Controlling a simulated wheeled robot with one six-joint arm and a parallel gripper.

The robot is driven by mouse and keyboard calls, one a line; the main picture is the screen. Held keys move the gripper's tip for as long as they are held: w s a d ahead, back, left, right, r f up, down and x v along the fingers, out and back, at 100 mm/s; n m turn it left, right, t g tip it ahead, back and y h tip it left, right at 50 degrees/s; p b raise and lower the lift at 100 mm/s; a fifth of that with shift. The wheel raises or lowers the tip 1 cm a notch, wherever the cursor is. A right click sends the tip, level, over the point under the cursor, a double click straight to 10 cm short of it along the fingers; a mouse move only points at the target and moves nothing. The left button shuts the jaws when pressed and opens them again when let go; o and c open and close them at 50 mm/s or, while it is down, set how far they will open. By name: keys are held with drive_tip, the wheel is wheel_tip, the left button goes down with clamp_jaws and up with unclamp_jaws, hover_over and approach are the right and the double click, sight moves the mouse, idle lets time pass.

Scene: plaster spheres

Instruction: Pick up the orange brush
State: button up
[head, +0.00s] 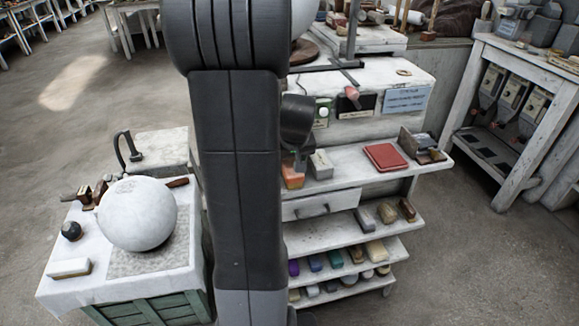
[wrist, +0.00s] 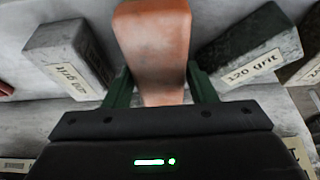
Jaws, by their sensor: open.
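The orange brush (wrist: 152,40) stands upright between my gripper's green fingers in the wrist view. Its orange body fills the gap, and its lower part is hidden by the gripper housing. My gripper (wrist: 160,88) is open, with one finger on each side of the brush; whether they touch it I cannot tell. In the head view the orange brush (head: 292,179) is on the white shelf, partly covered by my arm, with my gripper (head: 301,160) right at it.
Close by in the wrist view are a grey block (wrist: 66,55) on the left and a dark "120 grit" block (wrist: 250,45) on the right. In the head view a red pad (head: 387,157) lies further right on the shelf. Lower shelves (head: 350,232) hold several blocks.

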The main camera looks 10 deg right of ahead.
drive_tip(key=c, duration=0.7)
wheel_tip(320, 180, up, 28)
drive_tip(key=shift+p, duration=0.3)
drive_tip(key=o, duration=0.4)
drive_tip(key=shift+c, duration=1.1)
